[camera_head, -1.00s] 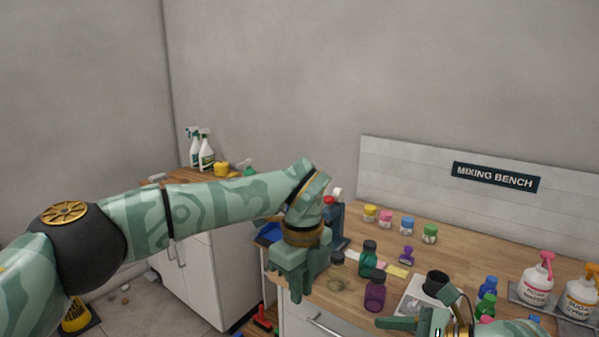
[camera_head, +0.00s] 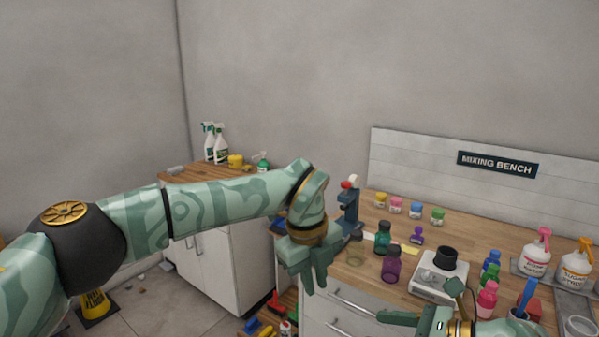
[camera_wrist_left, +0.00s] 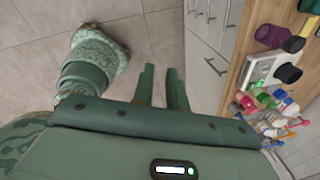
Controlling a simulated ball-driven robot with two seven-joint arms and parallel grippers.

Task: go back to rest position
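My left gripper (camera_head: 318,284) hangs in front of the near left corner of the mixing bench (camera_head: 470,229), pointing down. In the left wrist view its two fingers (camera_wrist_left: 162,88) stand slightly apart with nothing between them, over the floor and beside the white drawers. My right gripper (camera_head: 425,305) is at the bottom of the head view, in front of the bench. Its two fingers look spread apart, and I see nothing held. Its arm is mostly out of the picture.
On the bench stand a scale (camera_head: 432,281) with a black cup (camera_head: 445,258), a purple jar (camera_head: 391,265), a green bottle (camera_head: 383,238) and pump bottles (camera_head: 536,256). A side counter (camera_head: 192,172) holds spray bottles (camera_head: 220,146). A yellow floor sign (camera_head: 94,306) stands lower left.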

